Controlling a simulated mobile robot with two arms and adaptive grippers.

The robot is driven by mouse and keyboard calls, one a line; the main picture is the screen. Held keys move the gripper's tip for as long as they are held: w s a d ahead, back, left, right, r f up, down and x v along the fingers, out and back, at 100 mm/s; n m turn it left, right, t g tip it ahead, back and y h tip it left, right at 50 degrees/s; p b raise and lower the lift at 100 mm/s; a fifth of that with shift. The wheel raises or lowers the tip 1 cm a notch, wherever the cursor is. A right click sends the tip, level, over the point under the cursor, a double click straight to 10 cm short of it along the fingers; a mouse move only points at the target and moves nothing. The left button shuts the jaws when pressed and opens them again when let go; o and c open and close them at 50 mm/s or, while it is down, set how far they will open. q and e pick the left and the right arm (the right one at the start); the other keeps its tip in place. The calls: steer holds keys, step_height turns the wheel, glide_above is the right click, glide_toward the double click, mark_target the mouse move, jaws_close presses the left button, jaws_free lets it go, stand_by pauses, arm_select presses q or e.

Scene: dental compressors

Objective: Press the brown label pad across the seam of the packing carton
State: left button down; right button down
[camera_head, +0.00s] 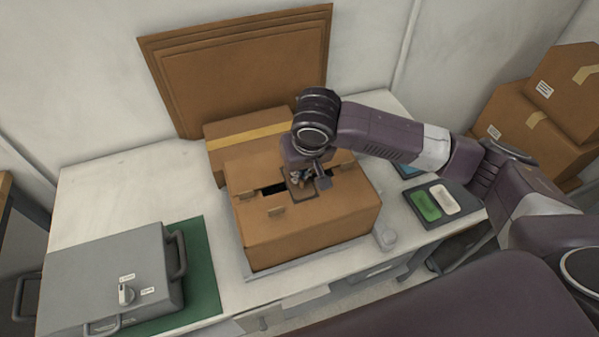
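The brown packing carton (300,230) stands on the white worktop. Its top shows a dark open slot (272,188) along the seam between the flaps. A dark brown square patch, seemingly the brown label pad (297,193), is across the seam near the middle of the top. My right gripper (306,182) points down right over this patch, touching it or very close. Its fingers are small and dark, so I cannot tell if they are open or shut, or if they grip the pad. The wrist hides part of the carton's back edge. My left gripper is out of view.
A dark tray with a green pad (425,205) and a white pad (443,198) lies right of the carton. A grey case (105,275) sits on a green mat (200,260) at left. A taped carton (230,130) and flat cardboard (240,70) stand behind.

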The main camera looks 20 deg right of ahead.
steer(key=shift+s+f, duration=0.3)
steer(key=shift+f, duration=0.05)
stand_by(1.6)
steer(key=c, duration=2.1)
jaws_free()
steer(key=shift+w, duration=0.1)
steer(key=shift+r, duration=0.1)
steer(key=shift+r+p, duration=0.3)
steer(key=shift+r, duration=0.25)
steer(key=v, duration=1.1)
